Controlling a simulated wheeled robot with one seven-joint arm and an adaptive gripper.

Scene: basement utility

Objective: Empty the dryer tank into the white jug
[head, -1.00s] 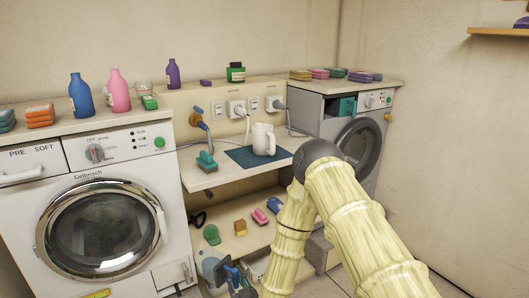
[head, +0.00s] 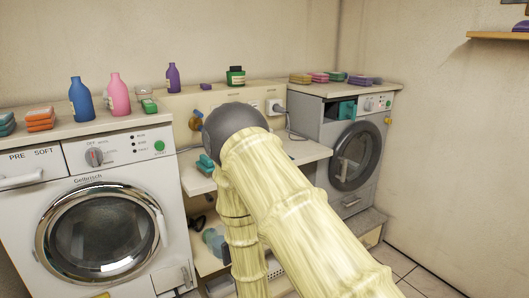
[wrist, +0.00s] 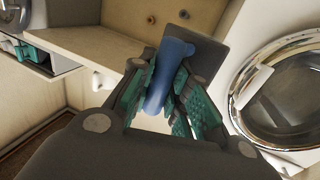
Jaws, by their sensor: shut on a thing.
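My gripper (wrist: 165,92) is shut on a blue rod-like thing (wrist: 172,72) in the wrist view, between teal finger pads. A dark slab (wrist: 208,62) shows beside it; I cannot tell if they are joined. The white jug is hidden behind my arm in the head view.
The washing machine (head: 100,215) stands at the left with blue (head: 81,100) and pink (head: 119,95) bottles on top. A shelf (head: 306,151) spans between the machines. Floor (head: 398,260) shows at the lower right.

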